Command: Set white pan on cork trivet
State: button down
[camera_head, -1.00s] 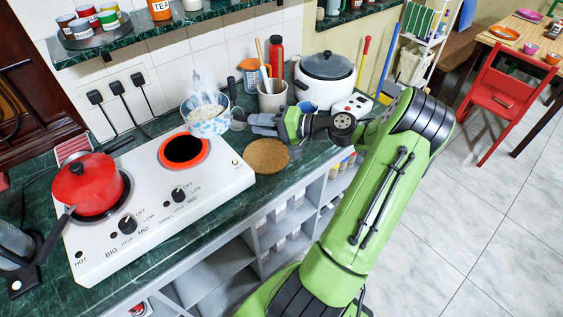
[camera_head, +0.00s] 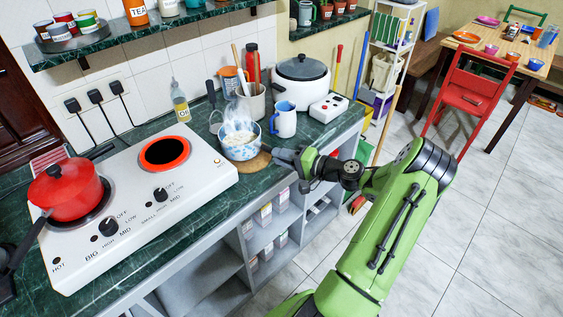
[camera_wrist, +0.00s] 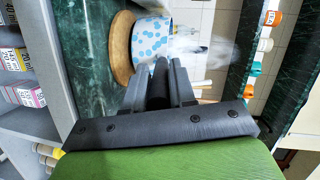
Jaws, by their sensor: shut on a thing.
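The white pan (camera_head: 241,152) with blue dots steams over the cork trivet (camera_head: 256,164). In the wrist view the pan (camera_wrist: 153,42) sits upright against the face of the trivet (camera_wrist: 121,46), with no clear gap between them. My gripper (camera_head: 279,154) is at the right of the pan, shut on its dark handle (camera_wrist: 160,80), which shows between the fingers in the wrist view. Most of the trivet is hidden under the pan in the head view; its front right edge shows.
A blue and white mug (camera_head: 284,120) stands close behind the pan and gripper. A utensil crock (camera_head: 252,103), an oil bottle (camera_head: 180,102) and a rice cooker (camera_head: 302,80) are farther back. The stove (camera_head: 140,205) with a red pot (camera_head: 66,190) is at left. The counter edge is near the trivet.

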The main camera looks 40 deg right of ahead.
jog(key=shift+f, duration=0.45)
jog(key=shift+r, duration=0.1)
jog(key=c, duration=1.3)
grip_release()
jog(key=shift+f, duration=0.25)
jog(key=shift+c, duration=0.2)
jog(key=o, duration=0.4)
jog(key=shift+r, duration=0.1)
